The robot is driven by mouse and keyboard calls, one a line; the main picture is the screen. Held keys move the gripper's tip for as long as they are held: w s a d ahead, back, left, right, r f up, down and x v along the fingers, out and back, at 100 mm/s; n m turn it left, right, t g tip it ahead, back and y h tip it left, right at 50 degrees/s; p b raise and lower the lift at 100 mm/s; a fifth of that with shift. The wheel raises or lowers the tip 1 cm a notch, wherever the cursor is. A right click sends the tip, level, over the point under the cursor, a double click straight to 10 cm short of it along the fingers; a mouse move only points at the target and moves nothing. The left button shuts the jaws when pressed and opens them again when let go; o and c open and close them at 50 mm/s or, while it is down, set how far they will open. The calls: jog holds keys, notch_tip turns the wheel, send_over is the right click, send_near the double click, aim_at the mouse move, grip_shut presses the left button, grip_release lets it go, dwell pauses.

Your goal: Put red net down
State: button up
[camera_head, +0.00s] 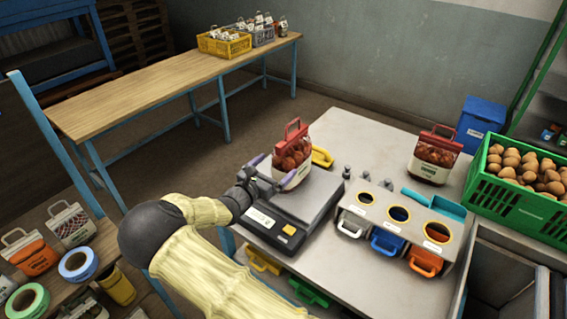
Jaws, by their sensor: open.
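The red net (291,155), a sack with a red top and handle, a brown filling and a pale lower band, stands upright on the scale (290,210). My gripper (272,171) is at its left side, with its fingers open near the lower part of the sack. The sack hides part of the fingers, so I cannot tell whether they touch it. A second similar red-topped sack (433,155) stands on the grey table (368,146), further right.
A green crate (515,200) of round brown produce is at the right. A yellow object (322,156) lies behind the scale. A wooden table (150,92) stands behind.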

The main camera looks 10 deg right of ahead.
jog(key=v, duration=0.4)
jog(key=shift+s+a+b, duration=0.3)
jog(key=shift+b, duration=0.1)
dwell(0.4)
